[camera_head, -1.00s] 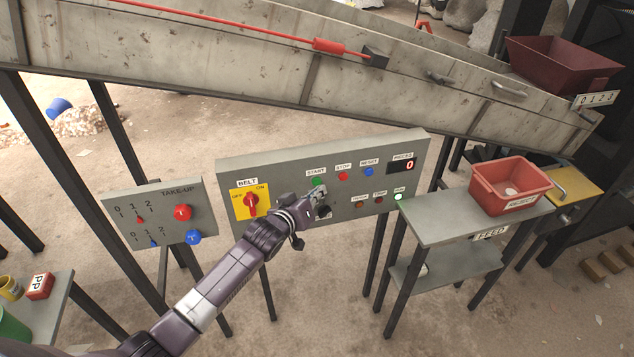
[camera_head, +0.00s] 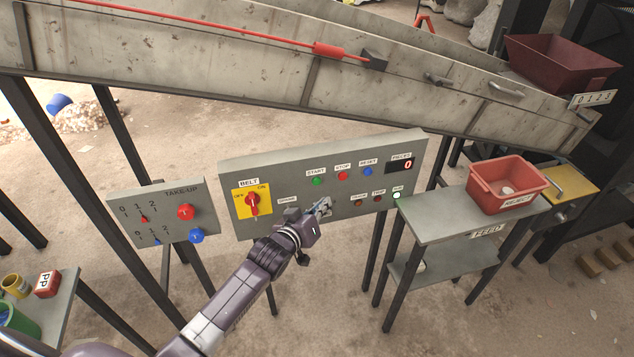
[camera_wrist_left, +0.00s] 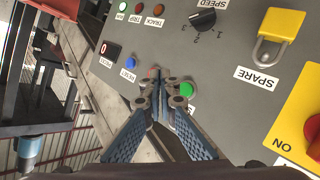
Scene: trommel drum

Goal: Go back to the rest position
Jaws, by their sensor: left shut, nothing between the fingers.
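My left gripper (camera_head: 325,206) is in front of the grey control panel (camera_head: 232,170), below the green START button (camera_head: 317,181) in the head view. Its fingers are shut and empty. In the left wrist view the closed fingertips (camera_wrist_left: 163,82) show before the panel, with the green button (camera_wrist_left: 187,90) just right of them in the picture. The gripper looks apart from the button, but the exact gap to the panel is unclear. The gripper and wrist hide part of the panel's lower middle. My right gripper is not in view.
The yellow belt switch (camera_head: 252,202) and the take-up panel (camera_head: 125,205) are left of the gripper. The feed stand (camera_head: 435,222) with a red reject bin (camera_head: 510,186) is right. The long conveyor frame (camera_head: 210,62) crosses above. Open floor shows below the panel.

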